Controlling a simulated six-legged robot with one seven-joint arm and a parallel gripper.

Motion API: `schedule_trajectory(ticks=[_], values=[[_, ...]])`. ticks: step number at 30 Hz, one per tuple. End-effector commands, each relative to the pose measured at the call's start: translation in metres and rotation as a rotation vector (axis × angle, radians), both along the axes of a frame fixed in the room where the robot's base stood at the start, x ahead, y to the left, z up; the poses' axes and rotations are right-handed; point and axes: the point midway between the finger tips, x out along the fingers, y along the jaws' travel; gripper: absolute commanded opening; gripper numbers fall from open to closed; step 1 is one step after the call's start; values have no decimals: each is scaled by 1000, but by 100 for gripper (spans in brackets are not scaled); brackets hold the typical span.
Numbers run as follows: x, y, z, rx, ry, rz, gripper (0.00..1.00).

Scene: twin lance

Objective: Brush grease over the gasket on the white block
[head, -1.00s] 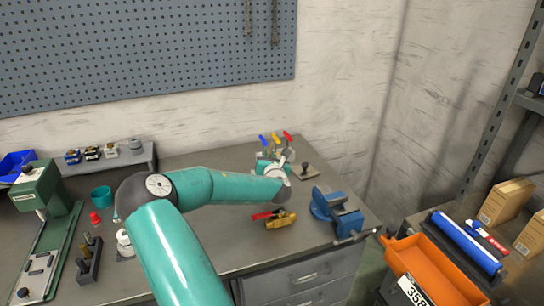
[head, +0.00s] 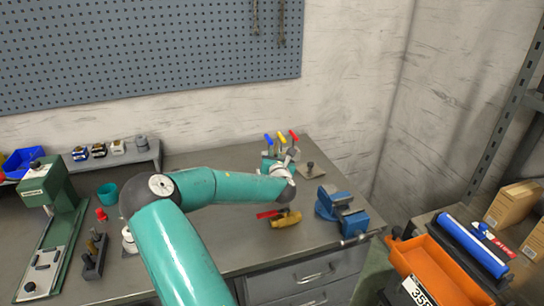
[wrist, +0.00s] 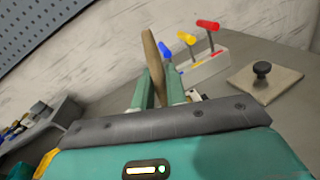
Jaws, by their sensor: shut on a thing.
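My gripper (wrist: 159,86) is shut on a slim brown wooden handle (wrist: 151,50), likely the brush, which stands up between the fingers, tilted slightly. Its lower end is hidden behind the gripper body. Just beyond the fingers is a whitish block (wrist: 208,68) with blue, yellow and red handles standing in it. A small white piece shows low beside the right finger (wrist: 195,97); I cannot tell what it is. I cannot make out a gasket or grease. In the head view my wrist (head: 284,186) is over the bench's back right and hides part of this area.
A pale plate with a black knob (wrist: 262,80) lies right of the block. An orange bin (head: 435,268) stands at the right.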

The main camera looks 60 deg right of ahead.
Motion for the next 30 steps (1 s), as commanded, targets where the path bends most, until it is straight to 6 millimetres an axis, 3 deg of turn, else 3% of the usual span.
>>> schedule_trajectory(ticks=[30], values=[[-20,-20,0,1,1,0,0]])
